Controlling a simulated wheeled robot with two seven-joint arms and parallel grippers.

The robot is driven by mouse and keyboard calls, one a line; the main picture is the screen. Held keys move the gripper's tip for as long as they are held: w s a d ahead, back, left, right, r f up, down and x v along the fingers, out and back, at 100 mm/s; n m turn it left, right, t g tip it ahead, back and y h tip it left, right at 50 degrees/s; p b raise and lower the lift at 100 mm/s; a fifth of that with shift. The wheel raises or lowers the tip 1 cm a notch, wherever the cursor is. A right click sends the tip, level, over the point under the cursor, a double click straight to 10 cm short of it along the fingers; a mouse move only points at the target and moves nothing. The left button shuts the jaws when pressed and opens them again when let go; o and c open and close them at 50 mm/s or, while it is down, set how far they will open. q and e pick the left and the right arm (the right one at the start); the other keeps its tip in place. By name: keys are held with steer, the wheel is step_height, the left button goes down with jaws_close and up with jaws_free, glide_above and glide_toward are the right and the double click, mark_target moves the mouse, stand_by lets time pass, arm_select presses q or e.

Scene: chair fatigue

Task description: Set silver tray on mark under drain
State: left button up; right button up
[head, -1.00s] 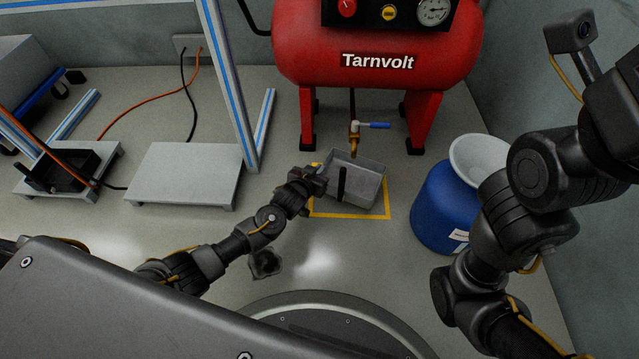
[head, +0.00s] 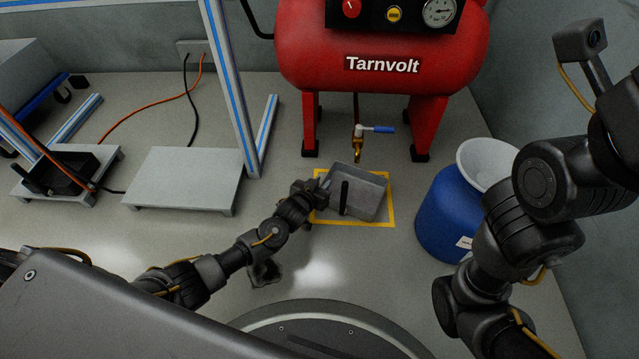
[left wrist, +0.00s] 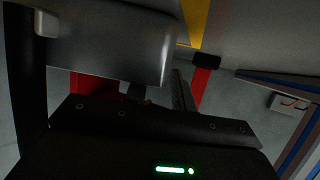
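The silver tray (head: 367,203) is inside the yellow-outlined square mark (head: 392,200) on the floor, turned a little against its lines. A black upright bar shows at the tray. I cannot tell whether the tray rests flat on the floor. The brass drain (head: 358,152) with a blue lever (head: 381,129) hangs just behind and above the tray. My left gripper (head: 320,190) is at the tray's left edge and appears shut on its wall. In the left wrist view the tray (left wrist: 115,40) fills the upper left, close to the gripper; the fingertips are mostly hidden.
The red compressor (head: 380,45) stands on legs behind the mark. A blue drum (head: 447,215) with a white funnel (head: 487,160) stands to the right. A grey platform (head: 185,180) and a blue-striped frame post (head: 228,85) are on the left.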

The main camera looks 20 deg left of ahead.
arm_select(q)
steer(key=shift+s+r+p, duration=0.15)
steer(key=shift+r+p, duration=0.15)
steer(key=p+v, duration=0.7)
steer(key=v, duration=0.4)
steer(key=shift+s+a, duration=0.15)
steer(key=shift+s, duration=0.15)
